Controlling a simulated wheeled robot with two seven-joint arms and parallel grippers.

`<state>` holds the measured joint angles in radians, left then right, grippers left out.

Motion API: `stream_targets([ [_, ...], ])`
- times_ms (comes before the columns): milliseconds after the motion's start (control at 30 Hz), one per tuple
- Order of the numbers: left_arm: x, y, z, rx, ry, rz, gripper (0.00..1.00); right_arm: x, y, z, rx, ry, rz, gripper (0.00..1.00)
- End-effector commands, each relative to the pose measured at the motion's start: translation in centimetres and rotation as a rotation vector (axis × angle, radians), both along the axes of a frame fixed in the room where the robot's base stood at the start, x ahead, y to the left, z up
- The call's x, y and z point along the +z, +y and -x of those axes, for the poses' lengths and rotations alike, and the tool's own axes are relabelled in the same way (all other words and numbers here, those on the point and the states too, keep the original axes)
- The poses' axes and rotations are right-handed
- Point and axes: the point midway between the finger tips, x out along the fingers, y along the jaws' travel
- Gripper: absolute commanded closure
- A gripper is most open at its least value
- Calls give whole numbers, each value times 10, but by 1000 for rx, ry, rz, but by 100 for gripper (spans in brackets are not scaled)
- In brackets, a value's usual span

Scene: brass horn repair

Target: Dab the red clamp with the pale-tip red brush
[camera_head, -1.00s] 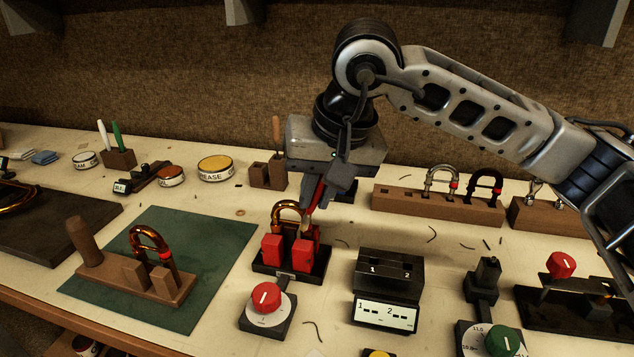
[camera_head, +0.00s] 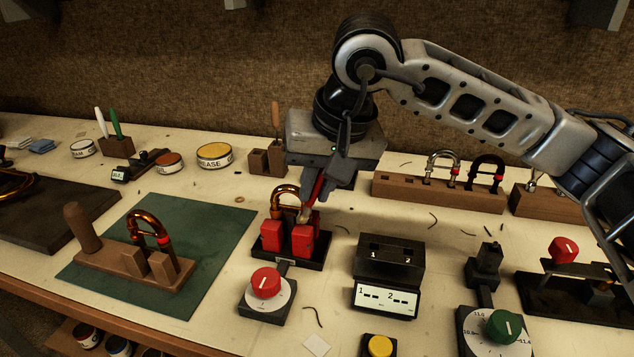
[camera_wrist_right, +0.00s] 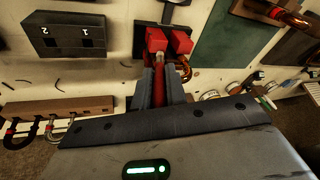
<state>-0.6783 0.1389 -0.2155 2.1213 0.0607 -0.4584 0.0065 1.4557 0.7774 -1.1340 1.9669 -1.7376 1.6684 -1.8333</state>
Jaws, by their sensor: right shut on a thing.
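The red clamp (camera_head: 272,234) is a pair of red blocks on a black base with a red dial (camera_head: 265,283) in front. A brass U-shaped tube stands in it. The clamp also shows in the right wrist view (camera_wrist_right: 181,42). My right gripper (camera_head: 318,190) is shut on the red brush (camera_wrist_right: 159,88), which points down at the clamp. Its pale tip (camera_head: 305,214) is at the top of the right red block, behind its upper edge; whether it touches I cannot tell. My left gripper is not in view.
A green mat (camera_head: 218,240) with a wooden stand (camera_head: 110,259) and copper tube lies left. A black display box (camera_head: 388,281) stands right of the clamp. A wooden rack (camera_head: 400,194) with U-tubes is behind right. Small wooden holders (camera_head: 257,161) stand behind.

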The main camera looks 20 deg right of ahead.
Motion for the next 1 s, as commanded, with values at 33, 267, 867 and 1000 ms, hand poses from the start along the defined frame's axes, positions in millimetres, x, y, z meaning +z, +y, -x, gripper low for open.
stream_targets([
  [33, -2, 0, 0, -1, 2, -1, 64, -1, 0, 0, 0, 0, 0, 100],
  [267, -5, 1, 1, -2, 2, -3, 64, -4, 0, 0, 0, 0, 0, 100],
  [867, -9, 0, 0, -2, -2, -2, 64, -10, 0, 0, 0, 0, 0, 100],
  [1000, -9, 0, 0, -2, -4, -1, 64, -10, 0, 0, 0, 0, 0, 100],
])
